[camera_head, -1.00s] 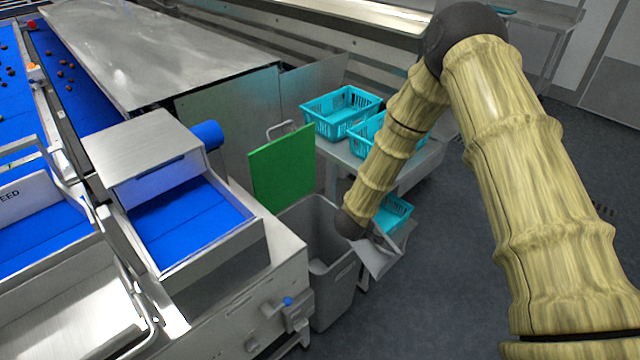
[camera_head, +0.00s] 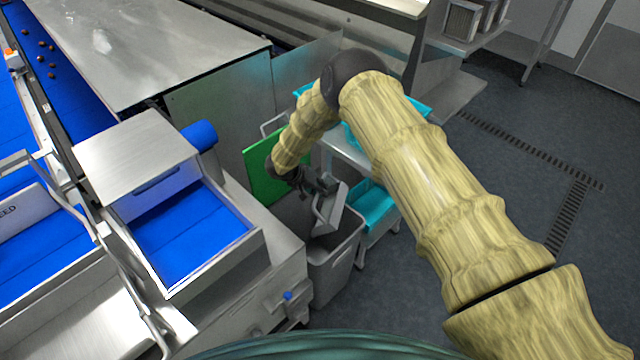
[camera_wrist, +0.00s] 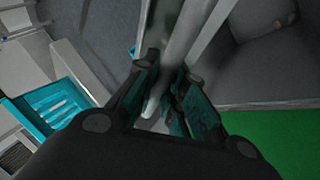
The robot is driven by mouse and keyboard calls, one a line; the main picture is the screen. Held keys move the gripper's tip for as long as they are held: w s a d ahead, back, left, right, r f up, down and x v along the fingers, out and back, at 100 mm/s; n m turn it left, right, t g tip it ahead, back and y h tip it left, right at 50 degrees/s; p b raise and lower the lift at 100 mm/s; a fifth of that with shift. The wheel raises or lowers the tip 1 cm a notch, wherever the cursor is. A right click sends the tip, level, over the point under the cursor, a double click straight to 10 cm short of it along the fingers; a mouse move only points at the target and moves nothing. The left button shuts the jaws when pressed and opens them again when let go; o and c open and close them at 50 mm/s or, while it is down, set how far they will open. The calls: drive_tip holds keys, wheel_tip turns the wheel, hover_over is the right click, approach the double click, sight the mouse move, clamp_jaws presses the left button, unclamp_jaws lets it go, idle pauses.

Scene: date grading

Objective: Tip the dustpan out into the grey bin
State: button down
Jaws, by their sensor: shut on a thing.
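My gripper (camera_head: 322,184) is shut on the handle of the grey dustpan (camera_head: 331,212). The dustpan hangs steeply tilted over the open mouth of the grey bin (camera_head: 332,270). In the wrist view the pale handle (camera_wrist: 186,45) of the dustpan runs between the fingers of my gripper (camera_wrist: 163,95). The grey bin's inside (camera_wrist: 255,58) shows at the upper right there, with a small brown bit near the top edge. I cannot tell whether anything is still on the pan.
A green panel (camera_head: 262,160) stands upright behind the bin. The steel machine with a blue chute (camera_head: 190,235) is close on the bin's left. Turquoise crates (camera_head: 371,208) sit on the rack to its right. The dark floor (camera_head: 400,310) is open farther right.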

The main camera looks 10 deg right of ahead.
drive_tip(key=d+y+p, duration=0.1)
drive_tip(key=p, duration=0.1)
drive_tip(key=s+d+t+y+p, duration=0.1)
drive_tip(key=d+p, duration=0.1)
drive_tip(key=s+d+y+p, duration=0.1)
drive_tip(key=d+p, duration=0.1)
drive_tip(key=shift+d+r+m+y+p, duration=0.1)
drive_tip(key=shift+r+m+y+p, duration=0.05)
drive_tip(key=shift+m+y+p, duration=0.2)
drive_tip(key=shift+s+d+f+t+b, duration=0.15)
drive_tip(key=shift+f+t+b, duration=0.15)
drive_tip(key=shift+b, duration=0.25)
drive_tip(key=d+y+b, duration=0.1)
drive_tip(key=b, duration=0.2)
drive_tip(key=shift+s+d+b, duration=0.1)
drive_tip(key=shift+s+b, duration=0.1)
drive_tip(key=shift+b, duration=0.7)
drive_tip(key=b, duration=0.2)
drive_tip(key=d+b, duration=0.1)
drive_tip(key=shift+s+f+m+y+b, duration=0.1)
drive_tip(key=shift+f+m+y+b, duration=0.05)
drive_tip(key=shift+m+y+b, duration=0.15)
drive_tip(key=shift+s+b, duration=0.1)
drive_tip(key=shift+b, duration=0.45)
drive_tip(key=shift+d+t+y+b, duration=0.1)
drive_tip(key=shift+t+y+b, duration=0.2)
drive_tip(key=shift+b, duration=0.55)
